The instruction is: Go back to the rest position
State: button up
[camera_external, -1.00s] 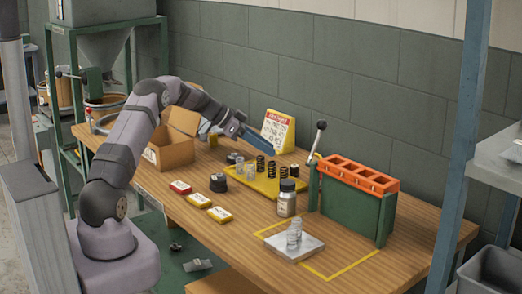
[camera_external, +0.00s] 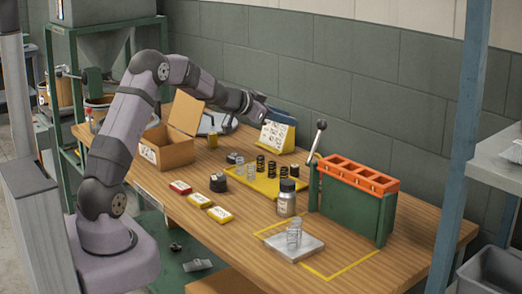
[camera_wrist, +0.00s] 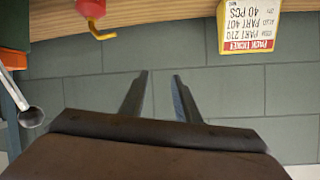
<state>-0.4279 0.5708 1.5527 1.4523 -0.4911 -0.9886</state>
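My gripper (camera_external: 273,110) is raised above the back of the bench, over the pack ticket sign (camera_external: 278,136). In the wrist view, its two fingers (camera_wrist: 161,74) stand apart with nothing between them. The upside-down sign (camera_wrist: 248,30) shows beyond them at the upper right. A clear spring-like coil (camera_external: 294,234) stands on the pale square plate (camera_external: 308,247) inside a yellow taped outline. Several dark and clear coils stand on the yellow tray (camera_external: 262,187).
A green fixture with an orange slotted top (camera_external: 357,174) and a ball-ended lever (camera_external: 316,142) stands at the right. An open cardboard box (camera_external: 172,154) is below my arm. A jar (camera_external: 287,198) stands beside the tray. The block wall (camera_external: 400,80) is behind the bench.

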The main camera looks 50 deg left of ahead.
jog(key=s+d+f+n+g+p, duration=0.1)
jog(key=s+d+f+g, duration=0.3)
jog(key=s, duration=1)
jog(key=s+d+f+n+g+y, duration=0.1)
jog(key=s+d+f+g, duration=0.3)
jog(key=s, duration=1)
jog(key=s+d+f+n+g+p, duration=0.1)
jog(key=s+d+f+g, duration=0.3)
jog(key=s+d, duration=0.5)
jog(key=s+g, duration=0.1)
jog(key=s, duration=0.5)
jog(key=shift+f+n+p, duration=0.3)
jog(key=shift+s, duration=0.1)
